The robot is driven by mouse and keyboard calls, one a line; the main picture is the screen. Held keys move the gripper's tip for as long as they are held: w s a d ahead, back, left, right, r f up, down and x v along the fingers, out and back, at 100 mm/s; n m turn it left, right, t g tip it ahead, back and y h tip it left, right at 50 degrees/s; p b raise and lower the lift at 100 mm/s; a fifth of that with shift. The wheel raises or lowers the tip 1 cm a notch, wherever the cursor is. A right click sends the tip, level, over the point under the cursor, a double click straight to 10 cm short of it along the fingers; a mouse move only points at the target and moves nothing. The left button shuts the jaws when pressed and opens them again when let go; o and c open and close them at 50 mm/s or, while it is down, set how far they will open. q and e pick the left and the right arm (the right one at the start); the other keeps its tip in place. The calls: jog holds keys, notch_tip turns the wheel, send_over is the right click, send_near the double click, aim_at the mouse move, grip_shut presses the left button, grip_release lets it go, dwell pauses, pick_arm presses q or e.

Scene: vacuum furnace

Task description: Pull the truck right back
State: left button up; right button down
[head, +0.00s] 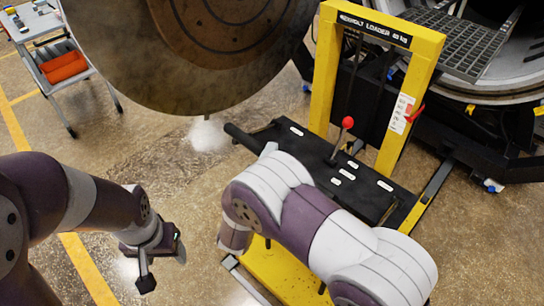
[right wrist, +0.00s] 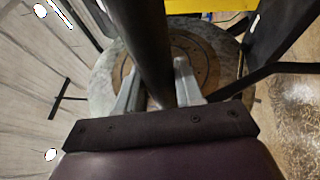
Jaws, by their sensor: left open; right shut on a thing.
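The truck is a yellow-framed loader (head: 326,70) marked "LOADER 40 kg", with a black deck (head: 290,133) and a red-knobbed lever (head: 347,123). It stands right of centre in the head view, and my right arm covers part of its near side. My right gripper (right wrist: 155,68) is shut around a black bar (right wrist: 148,30) in the right wrist view, with a grey finger on each side. In the head view this grip is hidden behind my arm. My left gripper (head: 163,262) is open and empty, low over the floor, left of the truck and apart from it.
A large round metal door (head: 130,60) hangs at the top left, close to the truck's frame. The furnace opening (head: 500,70) with a dark grate is at the upper right. A grey cart (head: 50,40) with an orange bin stands far left. Floor between cart and truck is clear.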

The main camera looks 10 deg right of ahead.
jog(key=shift+w+a+r, duration=0.15)
jog(key=shift+r, duration=0.4)
jog(key=c, duration=0.8)
grip_release()
jog(key=shift+s+a+f, duration=0.15)
jog(key=shift+s, duration=0.05)
jog(key=shift+f, duration=0.1)
jog(key=shift+s+f, duration=0.15)
jog(key=shift+s, duration=0.15)
jog(key=b+v, duration=0.2)
jog(key=v, duration=1)
jog(key=shift+a, duration=0.1)
